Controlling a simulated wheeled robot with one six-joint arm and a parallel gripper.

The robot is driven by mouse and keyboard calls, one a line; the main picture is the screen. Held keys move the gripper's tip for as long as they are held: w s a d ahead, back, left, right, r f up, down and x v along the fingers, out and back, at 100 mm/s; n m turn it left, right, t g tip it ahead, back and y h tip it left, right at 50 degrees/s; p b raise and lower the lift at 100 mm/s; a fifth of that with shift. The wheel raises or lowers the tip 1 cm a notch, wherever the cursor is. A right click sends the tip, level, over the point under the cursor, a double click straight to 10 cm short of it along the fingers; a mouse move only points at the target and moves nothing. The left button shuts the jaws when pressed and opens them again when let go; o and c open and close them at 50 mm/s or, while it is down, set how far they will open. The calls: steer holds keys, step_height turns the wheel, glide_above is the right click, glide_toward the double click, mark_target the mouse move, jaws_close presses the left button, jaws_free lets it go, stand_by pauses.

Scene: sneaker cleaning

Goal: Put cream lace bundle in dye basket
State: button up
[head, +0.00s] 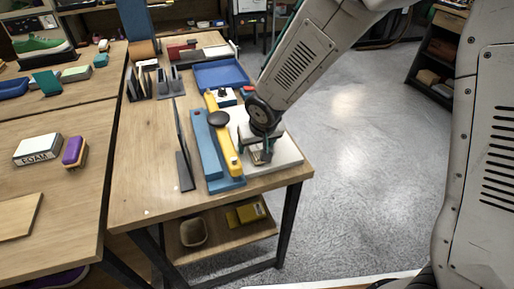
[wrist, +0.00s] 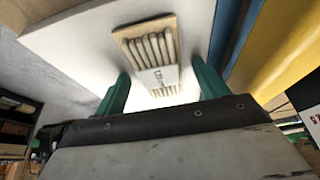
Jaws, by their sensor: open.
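The cream lace bundle (wrist: 150,48) shows in the wrist view as several cream strands on a tan backing with a white band around them. It lies on a white board, just ahead of and between the two green fingers of my gripper (wrist: 162,84). The fingers are open and apart, with none visibly gripping the bundle. In the head view my gripper (head: 262,155) is low over the white board (head: 285,151) at the near right of the bench; the bundle is hidden there. I cannot tell for sure which container is the dye basket.
Left of the board are a yellow bar (head: 226,140) and a blue base (head: 203,150). A blue tray (head: 221,75) stands behind. A dark upright panel (head: 182,145) stands farther left. A small beige basket (head: 193,232) and a yellow box (head: 246,213) are on the lower shelf.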

steer(key=c, duration=1.1)
steer(key=shift+c, duration=0.2)
